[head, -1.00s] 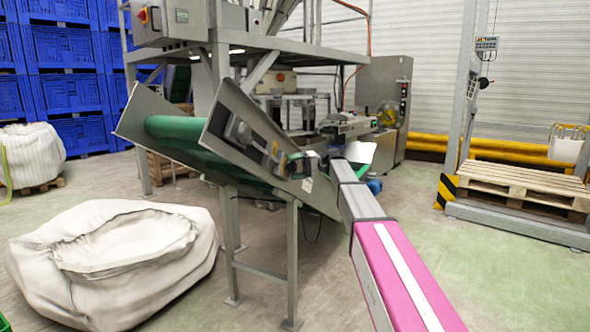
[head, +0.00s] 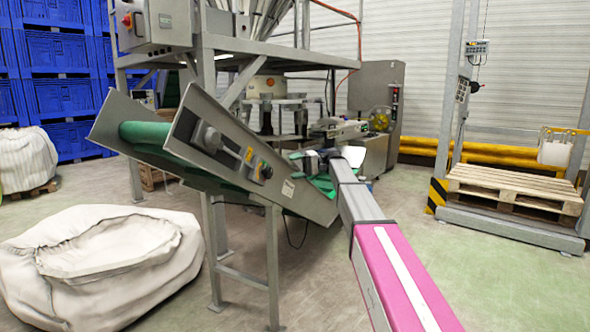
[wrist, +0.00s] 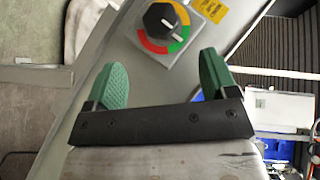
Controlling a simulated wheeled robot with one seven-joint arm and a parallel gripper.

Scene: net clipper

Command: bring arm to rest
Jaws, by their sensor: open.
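My arm reaches forward from the lower right of the head view, with a pink link nearest the camera and grey links beyond it. My gripper (head: 318,164) is at its far end, by the side of the inclined conveyor (head: 225,150). In the wrist view my gripper (wrist: 162,80) shows two green ribbed fingers spread wide, with nothing between them. Beyond the fingers is a grey metal panel with a black rotary knob (wrist: 161,18) on a red, yellow and green dial. I cannot tell how far the fingers are from the panel.
A large white bag (head: 95,260) sits on the floor at left, with blue crates (head: 60,60) behind. The conveyor's legs (head: 272,265) stand between bag and arm. A wooden pallet (head: 515,185) lies on a metal platform at right. The floor (head: 500,280) at lower right is clear.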

